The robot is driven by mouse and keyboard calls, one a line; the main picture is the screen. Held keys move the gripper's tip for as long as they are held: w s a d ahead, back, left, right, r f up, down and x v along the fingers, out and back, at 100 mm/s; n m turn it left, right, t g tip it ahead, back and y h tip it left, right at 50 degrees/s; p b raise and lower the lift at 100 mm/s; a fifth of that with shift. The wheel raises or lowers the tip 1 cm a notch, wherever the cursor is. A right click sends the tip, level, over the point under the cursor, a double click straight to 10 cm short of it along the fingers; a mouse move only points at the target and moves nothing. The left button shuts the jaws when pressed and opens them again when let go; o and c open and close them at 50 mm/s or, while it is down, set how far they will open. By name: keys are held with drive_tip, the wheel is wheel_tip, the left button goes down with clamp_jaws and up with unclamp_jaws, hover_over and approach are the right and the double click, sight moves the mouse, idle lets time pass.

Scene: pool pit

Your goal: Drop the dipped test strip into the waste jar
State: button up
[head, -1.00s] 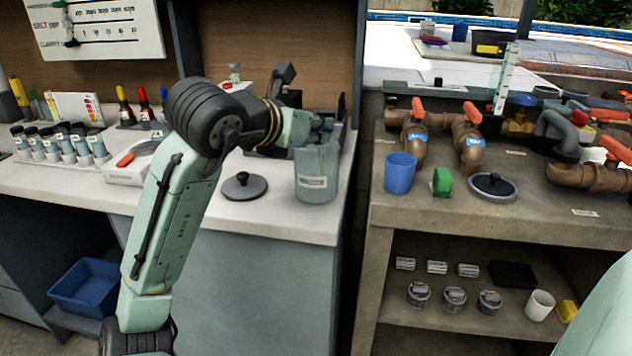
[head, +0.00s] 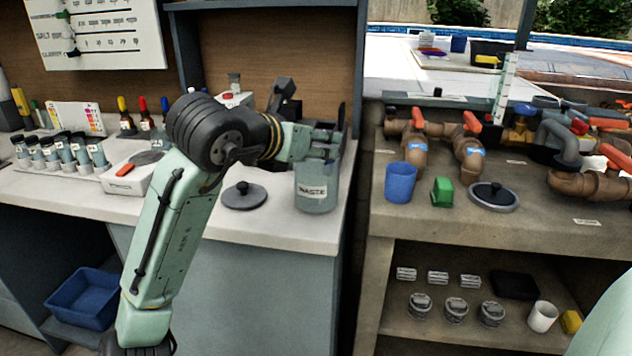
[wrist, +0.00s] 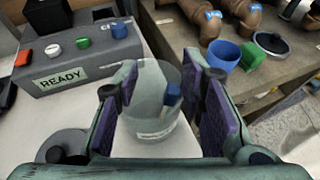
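The waste jar (head: 317,190) is a clear grey-green open vessel labelled WASTE, upright near the right front corner of the white counter. My gripper (head: 326,143) is just above its mouth in the head view. In the wrist view my gripper (wrist: 163,82) is open, its purple-padded fingers spread with the waste jar (wrist: 150,118) showing between and below them. A small blue piece (wrist: 172,94) shows within the jar's outline, near its right side; I cannot tell whether it is the test strip. No strip is visible between the pads.
A dark knobbed lid (head: 244,195) lies left of the jar. A grey box marked READY (wrist: 75,65) stands beside it. Across a gap, the right bench holds a blue cup (head: 400,183), a green block (head: 442,192) and brown pipes (head: 418,150).

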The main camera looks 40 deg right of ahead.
drive_tip(key=v, duration=1.2)
